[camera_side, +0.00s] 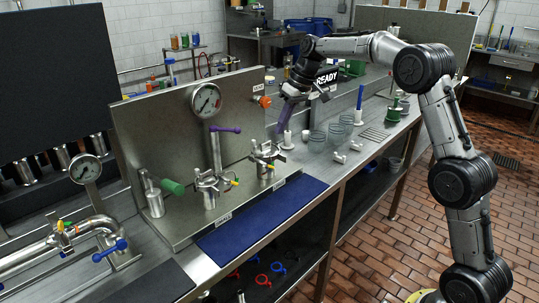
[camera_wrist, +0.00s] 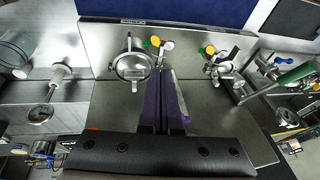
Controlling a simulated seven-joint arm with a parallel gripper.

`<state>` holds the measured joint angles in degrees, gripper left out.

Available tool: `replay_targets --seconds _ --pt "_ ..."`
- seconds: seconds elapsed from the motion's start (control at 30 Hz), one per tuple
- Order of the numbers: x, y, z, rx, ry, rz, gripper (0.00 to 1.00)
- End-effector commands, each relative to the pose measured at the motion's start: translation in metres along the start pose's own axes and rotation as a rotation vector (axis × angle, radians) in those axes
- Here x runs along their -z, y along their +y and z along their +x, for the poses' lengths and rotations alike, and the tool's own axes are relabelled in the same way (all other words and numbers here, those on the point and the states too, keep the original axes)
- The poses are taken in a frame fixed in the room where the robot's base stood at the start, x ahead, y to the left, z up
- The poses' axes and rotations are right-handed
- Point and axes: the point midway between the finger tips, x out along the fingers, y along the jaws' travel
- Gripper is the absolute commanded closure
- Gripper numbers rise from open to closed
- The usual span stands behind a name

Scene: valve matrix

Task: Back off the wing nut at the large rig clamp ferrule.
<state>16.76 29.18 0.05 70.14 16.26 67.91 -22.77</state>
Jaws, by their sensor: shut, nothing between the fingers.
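Two silver clamp ferrules stand on the steel rig. One (camera_side: 265,159) is toward the right of the rig in the side view and shows as a broad round clamp (camera_wrist: 133,66) in the wrist view. The other (camera_side: 208,187) is further left in the side view and sits right of centre in the wrist view (camera_wrist: 222,68). Both carry small yellow and green tips. I cannot tell surely which is the large one or single out its wing nut. My gripper (camera_side: 281,131) has purple fingers (camera_wrist: 165,75), shut and empty, above and behind the right-hand clamp.
A pressure gauge (camera_side: 206,99) is on the upright steel panel, with a purple-handled valve (camera_side: 224,129) below it. A green-handled fitting (camera_side: 172,186) stands at the left. A blue mat (camera_side: 262,213) lies clear in front. Glass beakers (camera_side: 318,140) stand to the right.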

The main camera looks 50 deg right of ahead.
Motion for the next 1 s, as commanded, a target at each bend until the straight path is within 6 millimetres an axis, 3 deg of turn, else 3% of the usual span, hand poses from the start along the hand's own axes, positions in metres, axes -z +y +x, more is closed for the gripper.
replay_targets --seconds 0.2,0.43,0.63,1.0 --pt "-0.001 -0.001 0.045 0.002 -0.004 -0.001 1.0" --pt "-0.006 -0.009 0.079 0.001 -0.002 -0.002 1.0" --pt "-0.01 -0.013 0.093 0.0 0.0 -0.001 1.0" --pt "-0.01 -0.014 0.095 0.0 0.001 -0.001 1.0"
